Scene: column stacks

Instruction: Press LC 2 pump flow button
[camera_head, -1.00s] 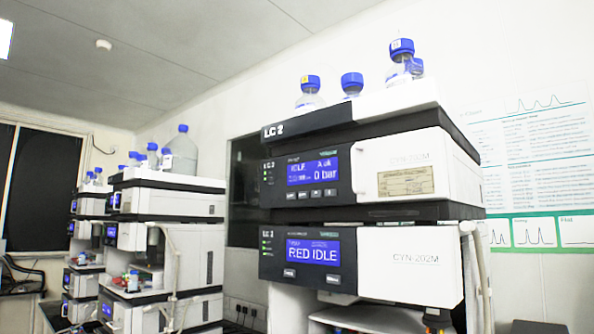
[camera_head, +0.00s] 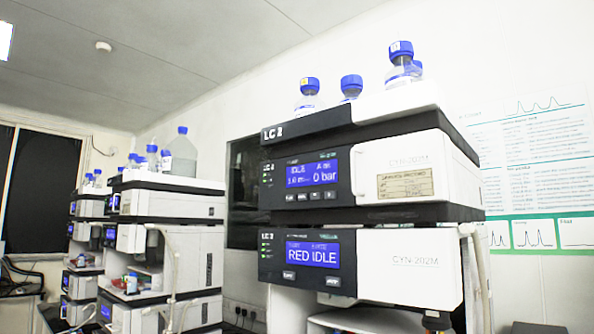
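The LC 2 stack (camera_head: 362,205) stands right of centre, with "LC 2" on its top tray edge. Its upper module is the pump (camera_head: 405,170), whose blue display (camera_head: 312,173) shows idle and 0 bar. A row of small buttons sits under that display. The leftmost button (camera_head: 291,197) appears to be the flow button, but its lettering is too small to read surely. The lower module (camera_head: 400,265) has a display (camera_head: 313,254) reading "RED IDLE" and two buttons below it. Neither of my grippers shows in the head view.
Blue-capped bottles (camera_head: 351,87) stand on top of the stack. A pale tube (camera_head: 480,265) runs down its right side. Further stacks (camera_head: 165,240) stand to the left, with a large blue-capped jug (camera_head: 183,157). A poster (camera_head: 530,170) hangs on the right wall.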

